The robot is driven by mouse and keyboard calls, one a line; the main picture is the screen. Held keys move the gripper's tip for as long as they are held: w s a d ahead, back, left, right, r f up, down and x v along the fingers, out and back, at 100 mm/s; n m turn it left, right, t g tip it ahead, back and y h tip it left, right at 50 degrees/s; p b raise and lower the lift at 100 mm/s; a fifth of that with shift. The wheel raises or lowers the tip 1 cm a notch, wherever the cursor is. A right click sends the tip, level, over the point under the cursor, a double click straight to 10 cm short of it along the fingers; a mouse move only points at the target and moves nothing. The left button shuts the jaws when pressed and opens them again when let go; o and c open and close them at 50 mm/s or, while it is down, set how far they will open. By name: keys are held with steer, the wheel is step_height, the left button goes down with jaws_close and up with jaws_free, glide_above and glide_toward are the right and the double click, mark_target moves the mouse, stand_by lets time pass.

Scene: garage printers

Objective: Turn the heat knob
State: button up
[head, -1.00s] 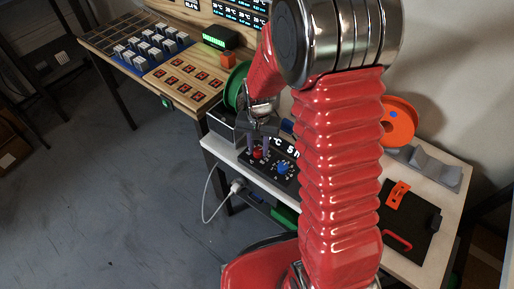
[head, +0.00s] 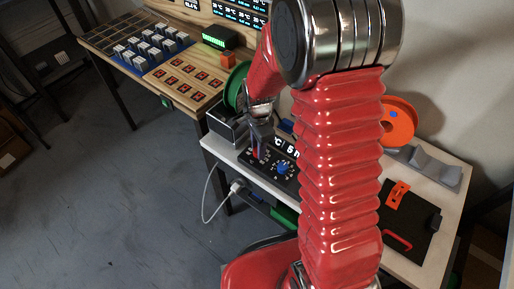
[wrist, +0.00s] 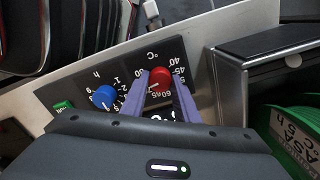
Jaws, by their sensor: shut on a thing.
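The heat knob is the red knob (wrist: 160,79) on a black control panel (wrist: 117,72), with a ring of temperature numbers and a °C mark around it. In the wrist view my gripper (wrist: 160,90) has its two purple fingers on either side of the red knob, shut on it. In the head view my gripper (head: 258,145) reaches down to the panel and mostly hides the red knob. A blue knob (wrist: 104,97) with its own number ring is beside it; it also shows in the head view (head: 283,168).
A green button (wrist: 63,107) sits at the panel's end. A metal-edged box (wrist: 270,60) and a green spool (wrist: 296,135) stand close to the gripper.

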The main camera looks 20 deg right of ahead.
steer(key=shift+s+f+m, duration=0.15)
steer(key=shift+s+m, duration=0.15)
steer(key=shift+m, duration=0.3)
steer(key=o, duration=0.8)
steer(key=shift+o, duration=1.3)
steer(key=shift+w, duration=0.2)
step_height(320, 180, up, 14)
